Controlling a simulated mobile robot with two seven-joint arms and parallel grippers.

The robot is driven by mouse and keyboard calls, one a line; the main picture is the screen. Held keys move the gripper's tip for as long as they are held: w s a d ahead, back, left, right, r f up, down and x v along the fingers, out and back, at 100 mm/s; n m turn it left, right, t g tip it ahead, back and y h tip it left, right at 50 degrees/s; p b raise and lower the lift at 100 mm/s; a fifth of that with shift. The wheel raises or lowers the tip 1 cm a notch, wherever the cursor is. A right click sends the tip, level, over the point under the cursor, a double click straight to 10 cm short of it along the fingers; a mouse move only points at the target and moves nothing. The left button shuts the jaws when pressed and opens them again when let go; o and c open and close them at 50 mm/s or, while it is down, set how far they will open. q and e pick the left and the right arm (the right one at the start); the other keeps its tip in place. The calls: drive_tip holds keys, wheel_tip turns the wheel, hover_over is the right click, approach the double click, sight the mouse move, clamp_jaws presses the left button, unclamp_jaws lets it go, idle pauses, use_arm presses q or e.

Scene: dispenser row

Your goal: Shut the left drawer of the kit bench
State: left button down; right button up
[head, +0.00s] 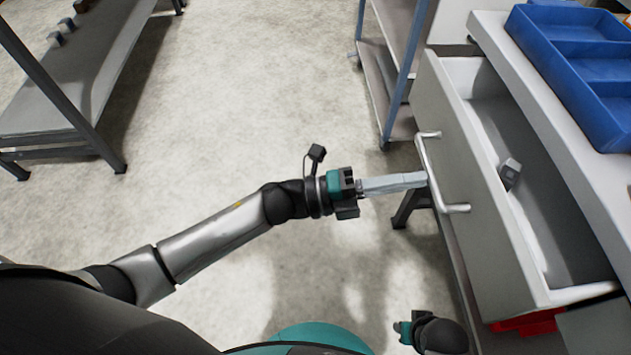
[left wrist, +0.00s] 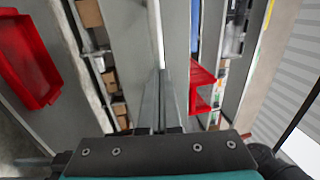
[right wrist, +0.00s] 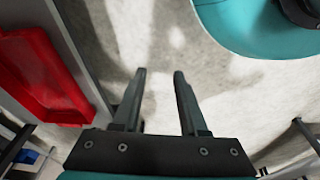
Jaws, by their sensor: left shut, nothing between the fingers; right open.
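The drawer (head: 478,190) of the kit bench (head: 490,28) stands pulled out in the head view, with a bar handle (head: 424,158) on its pale front. A small grey block (head: 512,170) lies inside it. My left gripper (head: 425,180) is shut and empty, its fingertips at the handle and drawer front; I cannot tell whether they touch. Its closed fingers also show in the left wrist view (left wrist: 160,75). My right gripper (right wrist: 160,74) is open and empty over the floor in the right wrist view. Its fingers are not clear in the head view.
A blue divided tray (head: 575,60) sits on the bench top. A red bin (head: 525,325) shows below the drawer. A shelf rack (head: 385,75) stands behind the drawer, and a grey table (head: 65,90) is at the far left. The floor between is clear.

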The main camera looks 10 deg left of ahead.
sight(453, 180)
use_arm(q)
drive_tip(key=x, duration=0.3)
drive_tip(key=f+b+x, duration=0.1)
drive_tip(key=x, duration=0.2)
drive_tip(key=f+x, duration=0.1)
drive_tip(key=x, duration=0.3)
drive_tip(key=shift+d, duration=0.3)
drive_tip(key=shift+w+d+r+b, duration=0.1)
drive_tip(key=shift+w+d+b, duration=0.15)
drive_tip(key=shift+d, duration=0.25)
drive_tip(key=shift+s+r, duration=0.1)
use_arm(e)
drive_tip(key=shift+t, duration=0.3)
drive_tip(key=r, duration=0.1)
drive_tip(key=w+r, duration=0.2)
drive_tip(key=shift+w+a+r, duration=0.15)
drive_tip(key=shift+a+r, duration=0.1)
drive_tip(key=shift+a, duration=0.1)
use_arm(q)
drive_tip(key=shift+d, duration=0.1)
